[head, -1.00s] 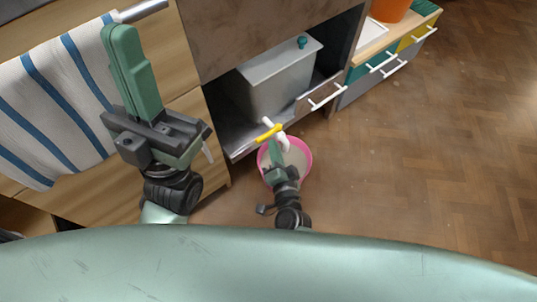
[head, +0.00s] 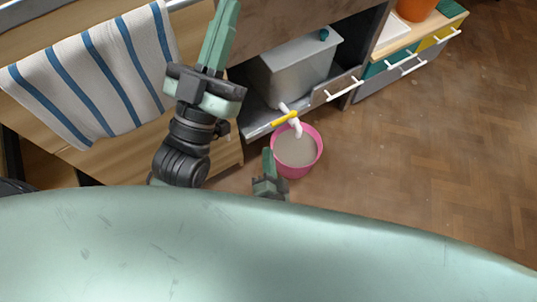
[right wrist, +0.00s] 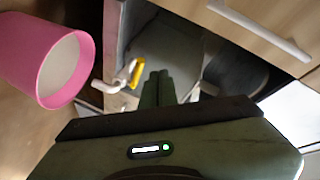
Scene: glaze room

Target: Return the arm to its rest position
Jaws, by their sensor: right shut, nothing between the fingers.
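My right gripper (head: 268,152) is low in the head view, just left of the pink bucket (head: 318,160). Its green fingers are shut and empty; in the right wrist view the closed fingers (right wrist: 157,78) point towards the white tap (right wrist: 122,82) with the yellow handle (right wrist: 137,72), apart from it as far as I can tell. Most of the right arm is hidden behind my own pale green body. My left gripper (head: 228,8) is raised in front of the wood cabinet, pointing up; its fingers look shut, with nothing seen between them.
The pink bucket holds greyish contents under the white tap (head: 297,127). A grey tank (head: 295,75) sits in the open cabinet bay. A striped towel (head: 90,75) hangs left of my left gripper. White-handled drawers (head: 400,72) stand at the right. The parquet floor (head: 430,150) is clear.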

